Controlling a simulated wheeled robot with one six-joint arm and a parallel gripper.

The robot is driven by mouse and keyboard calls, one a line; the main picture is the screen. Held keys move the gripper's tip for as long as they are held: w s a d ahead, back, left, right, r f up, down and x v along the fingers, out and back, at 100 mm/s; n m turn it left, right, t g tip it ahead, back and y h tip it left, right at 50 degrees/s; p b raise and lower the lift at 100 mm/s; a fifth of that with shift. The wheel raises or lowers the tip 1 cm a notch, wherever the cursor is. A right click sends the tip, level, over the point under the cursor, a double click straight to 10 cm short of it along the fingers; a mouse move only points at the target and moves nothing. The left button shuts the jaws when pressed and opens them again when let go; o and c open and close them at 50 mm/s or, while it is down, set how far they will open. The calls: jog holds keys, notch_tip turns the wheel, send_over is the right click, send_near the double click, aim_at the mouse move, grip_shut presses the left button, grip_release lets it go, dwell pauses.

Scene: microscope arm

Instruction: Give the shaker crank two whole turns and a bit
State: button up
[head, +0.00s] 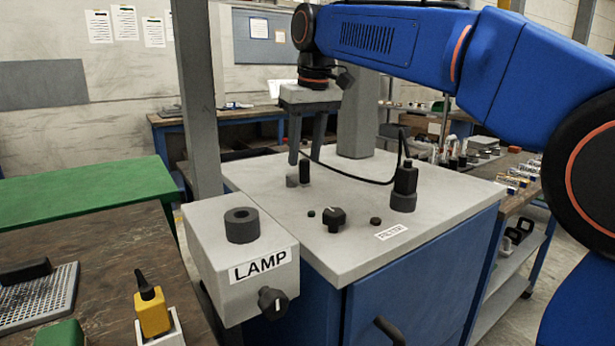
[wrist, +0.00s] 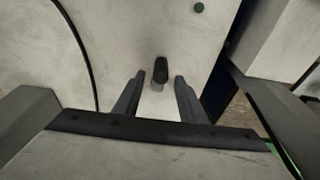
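The shaker crank shows as an upright black handle (head: 304,171) with a short grey part (head: 292,181) beside it, on the pale cabinet top near its back left. In the wrist view the black handle (wrist: 161,68) stands just beyond the fingertips, roughly centred between them. My gripper (head: 304,161) points down over the crank with its two fingers apart. It also shows open and empty in the wrist view (wrist: 159,78). I cannot tell whether the fingertips reach down beside the handle. The crank's lower part is partly hidden.
A black plug (head: 404,182) with a cable stands right of the crank; the cable loops behind my gripper. A black knob (head: 334,218) sits near the FILTER label (head: 391,232). The LAMP box (head: 238,265) stands front left. The cabinet top (head: 265,178) is otherwise mostly clear.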

jog(key=shift+r, duration=2.6)
jog(key=shift+f, duration=4)
jog(key=c, duration=0.6)
